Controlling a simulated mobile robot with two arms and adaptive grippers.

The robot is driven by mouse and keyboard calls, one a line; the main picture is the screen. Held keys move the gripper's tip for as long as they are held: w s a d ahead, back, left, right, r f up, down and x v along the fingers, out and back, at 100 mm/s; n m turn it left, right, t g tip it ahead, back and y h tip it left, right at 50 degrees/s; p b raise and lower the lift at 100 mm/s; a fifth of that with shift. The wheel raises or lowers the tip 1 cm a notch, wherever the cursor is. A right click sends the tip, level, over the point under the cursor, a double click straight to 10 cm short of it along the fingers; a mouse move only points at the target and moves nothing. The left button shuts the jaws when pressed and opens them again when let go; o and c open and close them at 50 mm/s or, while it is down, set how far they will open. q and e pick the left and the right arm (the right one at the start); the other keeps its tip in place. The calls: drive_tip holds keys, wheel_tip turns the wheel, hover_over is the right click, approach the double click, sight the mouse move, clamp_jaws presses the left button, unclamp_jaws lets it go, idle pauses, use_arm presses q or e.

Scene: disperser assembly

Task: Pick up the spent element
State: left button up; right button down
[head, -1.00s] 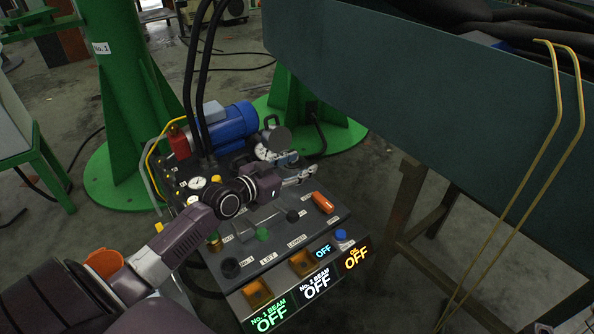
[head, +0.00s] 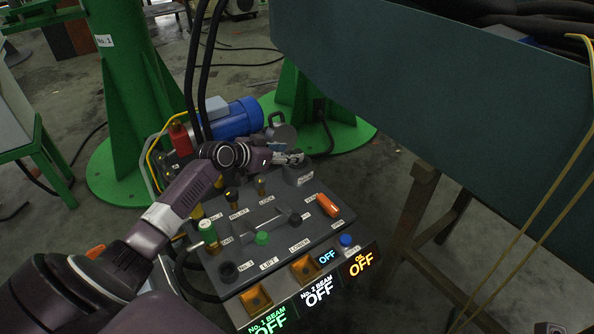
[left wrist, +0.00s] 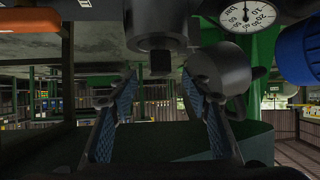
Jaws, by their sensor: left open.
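I cannot pick out the spent element with certainty. A dark grey rounded cylinder (head: 282,133) stands by the blue motor, just behind my left gripper (head: 289,158). My left gripper is open and empty above the rear of the control panel. In the left wrist view, the blue-padded fingers (left wrist: 159,95) are spread apart. A dark cylindrical fitting with a narrower stub (left wrist: 160,38) shows at the top, in line with the gap between them. A grey round-ended cylinder (left wrist: 218,68) shows beside the right finger. My right gripper is out of view.
The control panel (head: 273,258) carries knobs, an orange switch (head: 327,204) and lit OFF displays (head: 318,293). The blue motor (head: 236,120), black hoses (head: 195,75) and a pressure gauge (left wrist: 246,14) are close by. A green column (head: 135,100) and large teal beam (head: 430,80) flank the space.

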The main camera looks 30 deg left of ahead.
sight(298, 150)
use_arm(q)
drive_tip(key=shift+x, duration=1.1)
clamp_jaws()
drive_tip(key=shift+r, duration=0.1)
